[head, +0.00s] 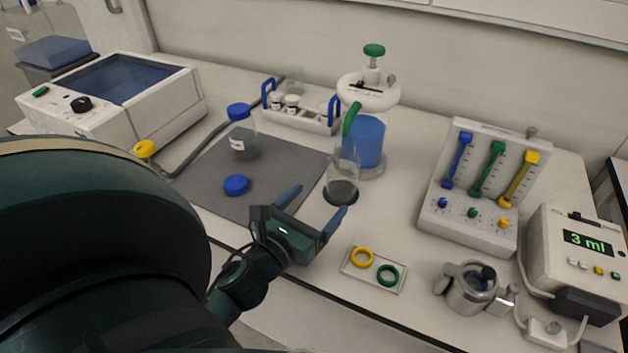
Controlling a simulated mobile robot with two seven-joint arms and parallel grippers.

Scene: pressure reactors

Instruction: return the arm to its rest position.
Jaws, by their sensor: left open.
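My left gripper (317,212) is open and empty, with its two blue fingers apart. It hangs over the front part of the bench, near the right edge of the grey mat. My left arm comes in from the lower left and its dark upper part fills that corner. A clear glass vessel (343,175) with dark contents stands just beyond the fingertips. I cannot tell whether a finger touches it. My right gripper is not in view.
The grey mat (200,180) holds a blue-capped bottle (240,135) and a loose blue cap (236,185). A tray with yellow and green rings (373,283) lies right of the gripper. A metal vessel (468,290), valve panel (468,228) and display box (580,250) stand further right.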

